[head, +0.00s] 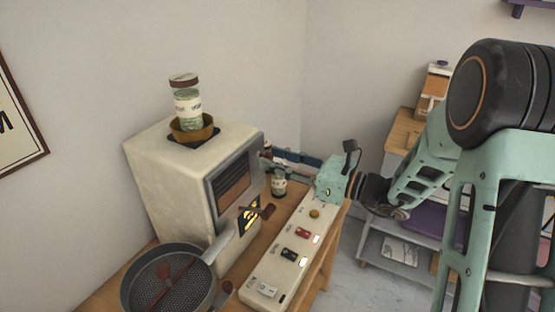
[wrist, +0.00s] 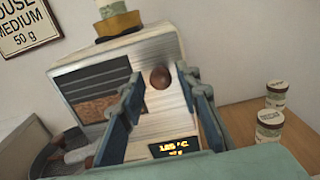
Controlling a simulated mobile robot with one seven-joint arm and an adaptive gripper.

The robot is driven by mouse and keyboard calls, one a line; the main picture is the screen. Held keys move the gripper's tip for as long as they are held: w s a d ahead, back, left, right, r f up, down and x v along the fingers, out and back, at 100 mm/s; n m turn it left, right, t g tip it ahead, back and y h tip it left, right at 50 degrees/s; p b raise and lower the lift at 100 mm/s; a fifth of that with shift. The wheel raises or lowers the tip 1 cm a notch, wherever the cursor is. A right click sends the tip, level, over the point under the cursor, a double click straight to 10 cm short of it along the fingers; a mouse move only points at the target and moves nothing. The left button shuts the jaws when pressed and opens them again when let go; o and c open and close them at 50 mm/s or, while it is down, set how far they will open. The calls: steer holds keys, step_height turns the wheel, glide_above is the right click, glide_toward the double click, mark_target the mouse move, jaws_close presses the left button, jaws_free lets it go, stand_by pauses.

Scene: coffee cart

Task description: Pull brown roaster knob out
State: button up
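The brown roaster knob (wrist: 160,78) is round and dark, on the upper right of the pale roaster's (wrist: 145,52) front face. In the wrist view it shows between the two blue fingertips of my gripper (wrist: 159,74), with a visible gap on each side. My gripper is open and empty. Whether the tips reach level with the knob is unclear. In the head view my gripper (head: 272,160) reaches in from the right toward the upper right edge of the roaster (head: 170,185). I cannot clearly make out the knob there.
A brown handle (head: 267,211) sticks out by the lit display (head: 248,214). A jar (head: 187,105) stands in the hopper on top. A pan (head: 170,283) sits at the front. A control panel (head: 268,272) lies right of the roaster. Labelled jars (wrist: 270,125) stand at right.

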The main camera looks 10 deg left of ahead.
jaws_close()
steer(key=v, duration=0.5)
steer(key=shift+s+d+f, duration=0.1)
steer(key=shift+s+d, duration=0.05)
steer(key=shift+d, duration=0.25)
steer(key=shift+o, duration=1.5)
jaws_free()
steer(key=shift+d, duration=0.1)
